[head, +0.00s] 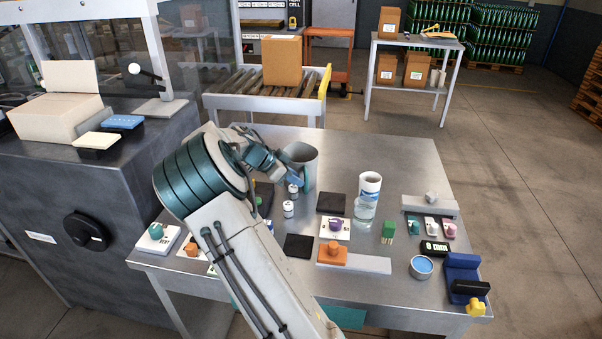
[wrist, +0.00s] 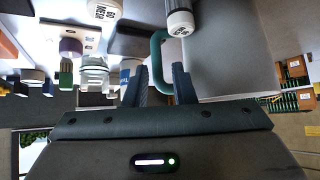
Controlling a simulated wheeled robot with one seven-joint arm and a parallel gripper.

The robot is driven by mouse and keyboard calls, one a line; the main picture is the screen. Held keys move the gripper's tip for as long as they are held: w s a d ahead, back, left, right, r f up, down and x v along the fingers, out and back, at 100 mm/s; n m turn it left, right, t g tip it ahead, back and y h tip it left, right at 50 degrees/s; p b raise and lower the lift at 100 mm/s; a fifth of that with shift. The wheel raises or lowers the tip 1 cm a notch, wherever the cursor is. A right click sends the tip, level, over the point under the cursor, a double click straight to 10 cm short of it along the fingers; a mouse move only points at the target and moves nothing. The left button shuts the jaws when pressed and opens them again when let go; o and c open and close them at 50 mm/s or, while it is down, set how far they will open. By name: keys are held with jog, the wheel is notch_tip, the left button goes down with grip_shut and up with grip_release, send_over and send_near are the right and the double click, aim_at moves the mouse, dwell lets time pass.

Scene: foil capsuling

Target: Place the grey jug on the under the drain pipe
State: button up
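The grey jug (head: 303,158) stands upright on the steel table, near its back left part. Its teal handle (wrist: 157,62) shows in the wrist view, reaching between my fingers. My gripper (head: 296,178) is at the jug's near side, partly covering it in the head view. In the wrist view my gripper (wrist: 159,85) has its two dark fingers apart, one on each side of the handle, with gaps showing. I cannot make out a drain pipe in either view.
Small white canisters (head: 288,209) stand close to the jug. A clear bottle (head: 364,207), dark pads (head: 332,202) and an orange-knobbed block (head: 333,253) lie to the right. A dark machine (head: 70,190) stands left. A roller conveyor (head: 240,85) with a carton is behind.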

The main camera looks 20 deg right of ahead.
aim_at(307, 190)
jog(key=x, duration=0.1)
jog(key=p+x, duration=0.1)
jog(key=x, duration=0.2)
jog(key=shift+s+d+r, duration=0.1)
jog(key=shift+s+d, duration=0.1)
jog(key=shift+d, duration=0.25)
jog(key=shift+d+f, duration=0.15)
jog(key=shift+f, duration=0.15)
grip_shut()
jog(key=shift+r, duration=0.1)
